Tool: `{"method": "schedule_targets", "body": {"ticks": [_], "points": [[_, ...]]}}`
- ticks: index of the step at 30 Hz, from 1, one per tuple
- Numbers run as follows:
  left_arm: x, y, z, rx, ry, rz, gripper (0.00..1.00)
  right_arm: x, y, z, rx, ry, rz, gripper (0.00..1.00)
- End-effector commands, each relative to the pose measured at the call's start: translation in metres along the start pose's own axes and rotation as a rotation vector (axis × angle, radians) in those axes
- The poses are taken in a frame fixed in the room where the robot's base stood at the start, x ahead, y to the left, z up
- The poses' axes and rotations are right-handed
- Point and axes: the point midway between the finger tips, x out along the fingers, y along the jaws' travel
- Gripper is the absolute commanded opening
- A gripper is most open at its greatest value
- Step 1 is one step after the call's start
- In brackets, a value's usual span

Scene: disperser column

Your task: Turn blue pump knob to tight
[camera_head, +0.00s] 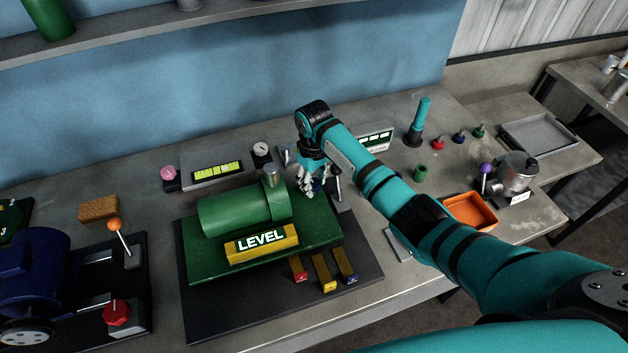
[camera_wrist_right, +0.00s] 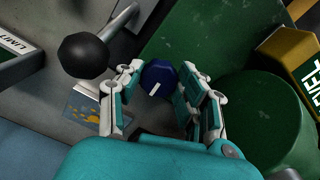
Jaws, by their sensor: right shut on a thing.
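The blue pump knob (camera_wrist_right: 158,78) has a white mark on its face and sits between the fingers of my right gripper (camera_wrist_right: 165,88) in the wrist view. In the head view the knob (camera_head: 317,186) is mostly hidden by the right gripper (camera_head: 310,188), which reaches down at the right end of the green pump (camera_head: 235,213). The right gripper is shut on the knob. The white mark runs at a slant in the wrist view. My left gripper is not in view.
A black ball-ended lever (camera_wrist_right: 84,55) stands close beside the gripper. Red, yellow and blue tagged blocks (camera_head: 323,273) lie in front of the pump. A yellow LEVEL sign (camera_head: 261,243) is on the green base. An orange tray (camera_head: 470,212) stands to the right.

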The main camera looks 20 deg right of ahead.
Motion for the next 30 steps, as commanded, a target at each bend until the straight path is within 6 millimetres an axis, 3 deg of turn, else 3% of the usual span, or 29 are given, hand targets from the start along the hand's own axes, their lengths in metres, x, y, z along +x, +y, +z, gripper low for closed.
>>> {"method": "schedule_targets", "body": {"ticks": [9,23,24,30], "points": [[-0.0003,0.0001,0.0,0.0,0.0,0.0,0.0,-0.0019,0.0003,-0.0011,0.098,0.004,0.002,0.05],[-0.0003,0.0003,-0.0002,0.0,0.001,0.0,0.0,-0.0019,0.0004,-0.0012,0.112,0.004,0.001,0.05],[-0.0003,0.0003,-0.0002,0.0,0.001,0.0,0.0,-0.0018,0.0004,-0.0012,0.112,0.004,0.001,0.38],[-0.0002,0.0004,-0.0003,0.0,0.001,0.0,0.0,-0.0012,0.0001,-0.0008,0.111,0.003,0.001,0.6]]}}
